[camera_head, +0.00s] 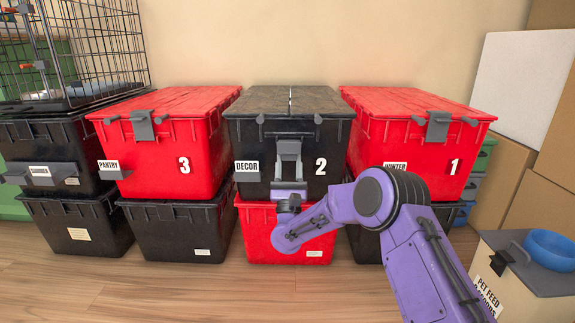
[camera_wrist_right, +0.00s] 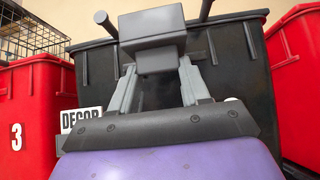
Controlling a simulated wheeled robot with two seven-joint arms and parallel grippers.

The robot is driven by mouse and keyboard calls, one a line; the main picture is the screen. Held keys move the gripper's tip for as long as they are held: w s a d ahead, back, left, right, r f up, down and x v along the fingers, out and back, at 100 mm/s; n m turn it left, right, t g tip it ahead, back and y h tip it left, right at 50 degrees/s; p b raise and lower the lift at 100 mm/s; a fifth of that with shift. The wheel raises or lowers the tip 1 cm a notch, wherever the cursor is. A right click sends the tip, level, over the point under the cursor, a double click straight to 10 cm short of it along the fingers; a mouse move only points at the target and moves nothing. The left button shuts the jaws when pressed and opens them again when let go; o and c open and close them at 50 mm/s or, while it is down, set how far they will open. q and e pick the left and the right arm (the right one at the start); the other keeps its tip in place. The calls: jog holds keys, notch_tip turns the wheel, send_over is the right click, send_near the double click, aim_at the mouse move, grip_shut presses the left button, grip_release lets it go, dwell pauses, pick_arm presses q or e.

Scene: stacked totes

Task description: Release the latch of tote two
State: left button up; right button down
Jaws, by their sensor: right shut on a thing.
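Tote two (camera_head: 262,138) is black with a black lid, marked "DECOR" and "2", and stands on a red tote in the middle of the row. Its grey latch (camera_head: 289,149) is at the middle of the front, below the lid rim. My right gripper (camera_head: 289,178) is at the front of tote two and shut on the latch. In the right wrist view the gripper (camera_wrist_right: 160,75) fingers reach up to the grey latch block (camera_wrist_right: 152,42). The exact contact is partly hidden. My left gripper is not in view.
Red tote three (camera_head: 150,165) and red tote one (camera_head: 400,145) stand close on either side, each with a grey latch. A pet feed bin (camera_head: 520,290) with a blue bowl (camera_head: 550,248) is at the lower right. The wooden floor at front left is clear.

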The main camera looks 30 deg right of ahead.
jog(key=shift+d+r, duration=0.2)
jog(key=shift+r, duration=0.05)
jog(key=c, duration=0.5)
grip_release()
jog(key=shift+w+f, duration=0.1)
jog(key=shift+a+f, duration=0.1)
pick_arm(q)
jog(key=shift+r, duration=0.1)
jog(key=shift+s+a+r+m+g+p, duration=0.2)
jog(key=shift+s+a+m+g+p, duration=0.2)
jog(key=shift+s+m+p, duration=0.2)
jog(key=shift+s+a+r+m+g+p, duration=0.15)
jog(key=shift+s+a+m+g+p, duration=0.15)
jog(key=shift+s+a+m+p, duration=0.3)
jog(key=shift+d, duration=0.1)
pick_arm(e)
jog(key=v, duration=1)
jog(key=shift+f, duration=0.2)
